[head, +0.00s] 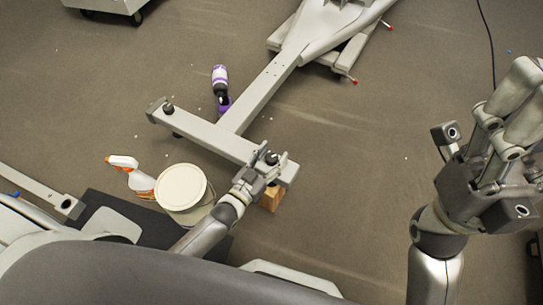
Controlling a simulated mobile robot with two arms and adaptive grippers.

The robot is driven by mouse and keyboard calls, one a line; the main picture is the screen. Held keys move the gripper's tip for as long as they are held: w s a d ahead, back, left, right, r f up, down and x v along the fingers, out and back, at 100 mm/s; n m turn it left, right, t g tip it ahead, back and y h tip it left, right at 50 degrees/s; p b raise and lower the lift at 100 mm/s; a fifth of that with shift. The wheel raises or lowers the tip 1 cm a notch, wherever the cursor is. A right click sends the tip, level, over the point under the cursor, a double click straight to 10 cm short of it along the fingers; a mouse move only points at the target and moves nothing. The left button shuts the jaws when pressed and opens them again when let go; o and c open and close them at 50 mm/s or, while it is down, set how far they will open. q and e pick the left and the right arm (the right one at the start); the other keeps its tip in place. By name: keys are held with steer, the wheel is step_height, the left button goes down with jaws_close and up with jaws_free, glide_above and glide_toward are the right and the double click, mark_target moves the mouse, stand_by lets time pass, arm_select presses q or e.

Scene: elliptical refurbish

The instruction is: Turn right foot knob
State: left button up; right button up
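A grey T-shaped elliptical foot lies on the floor, its crossbar (208,133) running from upper left to lower right. A dark right foot knob (271,158) sits on the crossbar's right end. A matching knob (168,107) is at the left end. My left gripper (273,154) is at the right knob, its fingers spread on either side of it. Whether they touch the knob is too small to tell. My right gripper (515,95) is raised close to the camera at the right, away from the foot. Its fingers overlap, so its opening is unclear.
A lidded white bucket (182,187) and an orange-white spray bottle (132,177) stand left of my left arm. A purple-white bottle (220,84) is behind the crossbar. A wooden block (271,198) is under its right end. Floor to the right is mostly clear.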

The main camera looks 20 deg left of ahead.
arm_select(q)
steer(key=shift+s+f, duration=0.1)
steer(key=shift+s, duration=0.05)
steer(key=shift+s+a, duration=0.15)
steer(key=shift+s, duration=0.15)
steer(key=v, duration=1.1)
